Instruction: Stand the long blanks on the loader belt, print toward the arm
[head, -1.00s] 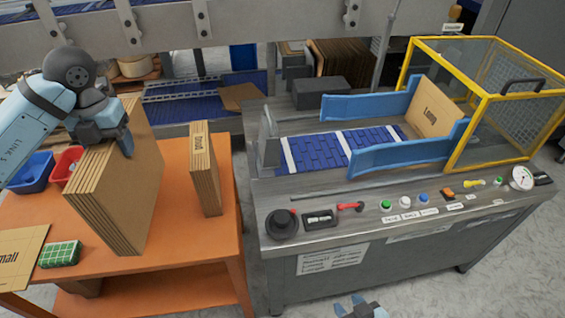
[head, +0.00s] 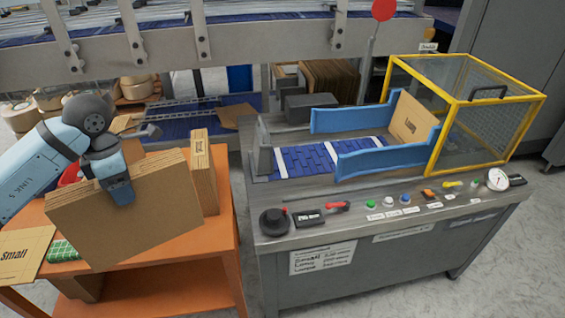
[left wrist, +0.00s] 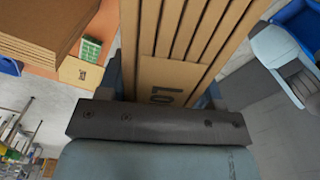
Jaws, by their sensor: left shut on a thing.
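My left gripper (head: 118,188) is shut on the top edge of a bundle of brown long blanks (head: 150,228), plain face toward the head camera. In the left wrist view, several blank edges (left wrist: 200,30) run away from the jaws, and part of a "Lo..." print shows by them. The bundle is tilted, over the orange table's front; whether it touches the table I cannot tell. The blue loader belt (head: 305,160) has white stripes and blue side guides. One blank printed "Long" (head: 410,118) stands at its far right end. My right gripper is not in view.
A stack of small blanks (head: 203,172) stands on the orange table (head: 215,235) just behind the held bundle. A flat "Small" blank (head: 18,254) and a green item (head: 62,251) lie at left. A yellow-framed guard (head: 487,105) encloses the belt's right end. The belt's left part is clear.

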